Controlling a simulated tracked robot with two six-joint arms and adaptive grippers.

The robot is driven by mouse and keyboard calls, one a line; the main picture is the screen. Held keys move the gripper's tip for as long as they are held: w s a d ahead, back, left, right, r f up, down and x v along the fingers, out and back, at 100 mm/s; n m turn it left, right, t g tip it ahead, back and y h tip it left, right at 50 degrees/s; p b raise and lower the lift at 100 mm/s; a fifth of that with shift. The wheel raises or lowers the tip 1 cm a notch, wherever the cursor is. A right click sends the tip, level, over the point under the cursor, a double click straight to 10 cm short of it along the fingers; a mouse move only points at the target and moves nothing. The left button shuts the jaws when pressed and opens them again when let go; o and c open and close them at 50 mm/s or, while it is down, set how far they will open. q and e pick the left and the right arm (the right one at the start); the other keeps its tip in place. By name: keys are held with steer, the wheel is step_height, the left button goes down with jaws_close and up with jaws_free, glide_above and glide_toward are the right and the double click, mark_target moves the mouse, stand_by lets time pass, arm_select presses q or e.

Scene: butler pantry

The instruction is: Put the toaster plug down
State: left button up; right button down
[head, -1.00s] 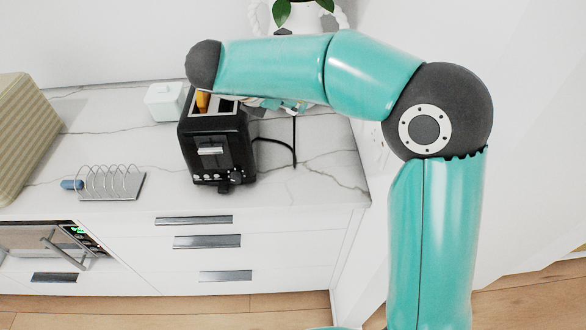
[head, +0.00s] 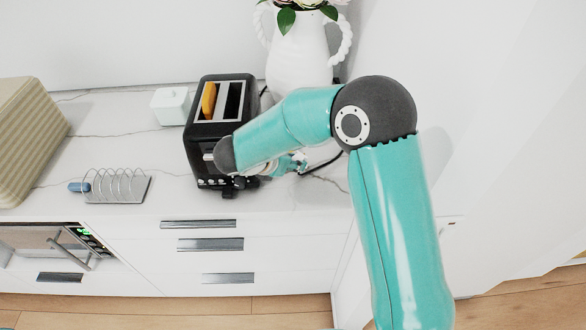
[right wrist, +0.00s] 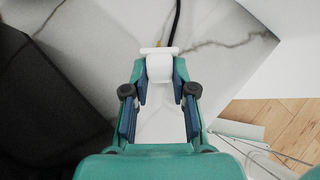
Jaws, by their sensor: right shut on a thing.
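The toaster plug (right wrist: 160,68) is white, with a dark cord (right wrist: 175,22) running from it towards the top of the right wrist view. My right gripper (right wrist: 160,86) is shut on the plug, its two fingers on either side of it. In the head view my right gripper (head: 294,164) is low by the marble counter, right of the black toaster (head: 198,139), and my arm partly hides it. I cannot tell whether the plug touches the counter. A bread slice (head: 208,101) sits in one toaster slot. My left gripper is out of view.
A white vase (head: 298,62) stands behind the toaster. A white lidded pot (head: 170,108), a metal toast rack (head: 120,187) and a ribbed beige box (head: 28,135) are on the left. The counter (head: 325,195) is bare right of the toaster, up to its right edge.

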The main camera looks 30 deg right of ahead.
step_height(320, 180, down, 3)
steer(key=shift+f, duration=0.2)
steer(key=shift+f+b, duration=0.6)
steer(key=c, duration=0.7)
jaws_free()
steer(key=shift+r, duration=0.1)
steer(key=shift+a+r+p, duration=0.1)
steer(key=shift+r+p, duration=0.75)
steer(key=shift+p, duration=0.25)
steer(key=b+v, duration=0.2)
steer(key=v, duration=0.9)
steer(key=shift+a+b, duration=0.25)
steer(key=shift+b, duration=0.05)
